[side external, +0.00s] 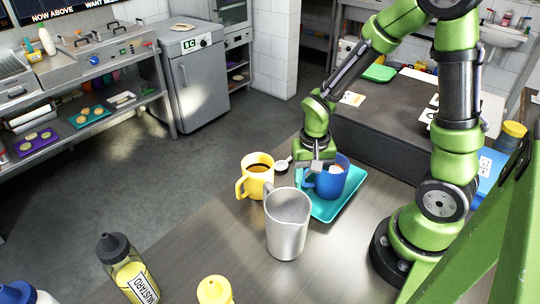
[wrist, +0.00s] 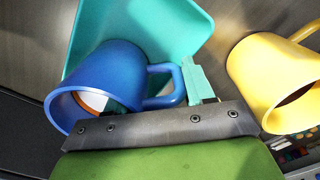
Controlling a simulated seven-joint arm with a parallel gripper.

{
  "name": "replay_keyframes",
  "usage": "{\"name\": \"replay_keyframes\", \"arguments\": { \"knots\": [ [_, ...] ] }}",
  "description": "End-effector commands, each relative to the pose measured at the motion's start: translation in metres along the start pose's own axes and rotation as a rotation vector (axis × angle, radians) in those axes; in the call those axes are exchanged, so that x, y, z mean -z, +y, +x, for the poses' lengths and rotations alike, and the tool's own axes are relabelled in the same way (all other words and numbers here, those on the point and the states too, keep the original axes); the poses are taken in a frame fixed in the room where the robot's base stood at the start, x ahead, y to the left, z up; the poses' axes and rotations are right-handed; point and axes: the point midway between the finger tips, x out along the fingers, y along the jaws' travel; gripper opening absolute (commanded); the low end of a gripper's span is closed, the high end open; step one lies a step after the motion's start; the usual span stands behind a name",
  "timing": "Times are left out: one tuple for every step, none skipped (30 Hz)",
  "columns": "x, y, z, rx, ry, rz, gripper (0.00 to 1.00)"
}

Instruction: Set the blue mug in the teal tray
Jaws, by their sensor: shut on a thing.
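The blue mug (side external: 332,182) is upright over the teal tray (side external: 345,207) on the counter in the side view. Whether its base touches the tray floor is hard to tell. My gripper (side external: 318,164) comes down from above and is shut on the mug at its handle side. In the wrist view the blue mug (wrist: 120,70) shows its rim and handle, with the gripper (wrist: 158,92) across it. The teal tray (wrist: 165,25) lies behind and below the mug there. Part of the mug's inside is hidden by the gripper.
A yellow mug (side external: 257,172) with dark drink stands left of the tray, also close in the wrist view (wrist: 270,75). A metal pitcher (side external: 287,225) stands in front. A mustard bottle (side external: 130,270) is at the front left. The counter left of the pitcher is clear.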

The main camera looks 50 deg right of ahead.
Motion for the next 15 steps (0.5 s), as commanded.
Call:
{"name": "replay_keyframes", "arguments": {
  "knots": [
    [0.0, 0.0, 0.0015, 0.0, -0.001, 0.0, 0.0],
    [-0.0002, 0.0001, 0.0013, -0.001, -0.001, 0.0, 0.57],
    [-0.0002, 0.0001, 0.0012, -0.001, -0.001, 0.001, 0.63],
    [-0.0002, 0.0001, 0.0012, -0.001, -0.001, 0.0, 0.68],
    [-0.0002, 0.0001, 0.0012, -0.001, -0.001, 0.001, 0.72],
    [-0.0002, 0.0001, 0.0011, -0.001, -0.001, 0.0, 0.78],
    [-0.0002, 0.0001, 0.0011, -0.001, -0.001, 0.0, 0.78],
    [-0.0002, 0.0001, 0.0011, -0.001, -0.001, 0.0, 0.78],
    [-0.0002, 0.0001, 0.0011, -0.001, -0.001, 0.0, 0.78],
    [-0.0002, 0.0001, 0.0011, -0.001, -0.001, 0.0, 0.78],
    [-0.0002, 0.0001, 0.0011, -0.001, -0.001, 0.0, 0.78],
    [-0.0002, 0.0001, 0.0011, -0.001, -0.001, 0.0, 0.78],
    [-0.0002, 0.0001, 0.001, -0.001, -0.001, 0.0, 0.78],
    [-0.0001, 0.0001, 0.0007, 0.0, -0.001, 0.0, 0.78],
    [0.0, 0.0, -0.0003, 0.0, 0.0, 0.0, 0.78]
  ]
}}
